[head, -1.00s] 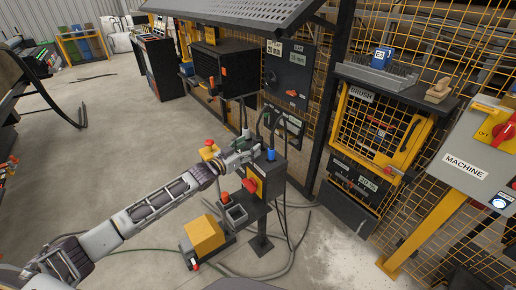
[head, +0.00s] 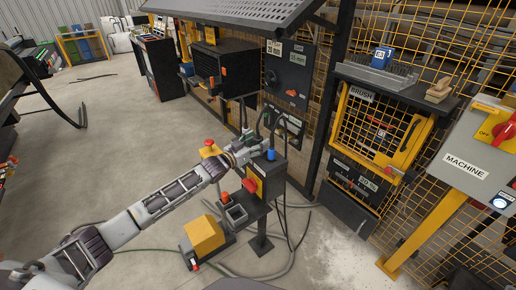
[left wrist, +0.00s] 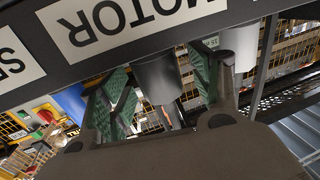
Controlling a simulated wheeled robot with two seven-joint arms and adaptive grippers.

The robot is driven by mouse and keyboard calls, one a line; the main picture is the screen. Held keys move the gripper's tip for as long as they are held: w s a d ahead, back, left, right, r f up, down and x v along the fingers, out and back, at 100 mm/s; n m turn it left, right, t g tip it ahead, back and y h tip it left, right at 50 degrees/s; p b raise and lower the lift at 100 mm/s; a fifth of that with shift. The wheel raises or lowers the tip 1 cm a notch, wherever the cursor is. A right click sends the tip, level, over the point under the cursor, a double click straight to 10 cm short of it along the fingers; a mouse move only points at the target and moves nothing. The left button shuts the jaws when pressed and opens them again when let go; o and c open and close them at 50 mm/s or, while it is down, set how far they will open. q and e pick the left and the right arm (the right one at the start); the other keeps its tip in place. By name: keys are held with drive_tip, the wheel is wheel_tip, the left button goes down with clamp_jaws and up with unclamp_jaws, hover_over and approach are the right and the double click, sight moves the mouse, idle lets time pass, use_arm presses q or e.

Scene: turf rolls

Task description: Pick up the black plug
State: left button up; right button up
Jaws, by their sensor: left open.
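A black box on a stand (head: 270,172) carries upright plugs with cables. A blue plug (head: 271,154) shows at its right, and blurred blue at the left of the left wrist view may be the same one. My left gripper (head: 252,146) is at the top of the box. In the left wrist view its green-padded fingers (left wrist: 160,85) are open on either side of a dark grey cylinder (left wrist: 156,78), which appears to be the black plug. I cannot tell whether they touch it. A lighter grey cylinder (left wrist: 238,45) is just right of the right finger. My right gripper is out of view.
An upside-down MOTOR label (left wrist: 130,18) is on the dark panel close to the fingers. A red knob (head: 249,185) and a small grey tray (head: 236,213) are below the arm. A yellow block (head: 204,235) is lower left. Cables loop around the box.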

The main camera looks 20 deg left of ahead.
use_arm(q)
drive_tip(key=shift+w+d, duration=0.15)
drive_tip(key=shift+w, duration=0.15)
drive_tip(key=shift+c, duration=0.3)
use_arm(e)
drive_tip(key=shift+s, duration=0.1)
use_arm(q)
drive_tip(key=c, duration=1.1)
drive_tip(key=shift+r, duration=0.2)
drive_tip(key=shift+c, duration=0.2)
drive_tip(key=shift+r, duration=0.65)
wheel_tip(320, 180, up, 7)
drive_tip(key=shift+f+p, duration=0.1)
drive_tip(key=shift+p, duration=0.35)
drive_tip(key=shift+r, duration=0.8)
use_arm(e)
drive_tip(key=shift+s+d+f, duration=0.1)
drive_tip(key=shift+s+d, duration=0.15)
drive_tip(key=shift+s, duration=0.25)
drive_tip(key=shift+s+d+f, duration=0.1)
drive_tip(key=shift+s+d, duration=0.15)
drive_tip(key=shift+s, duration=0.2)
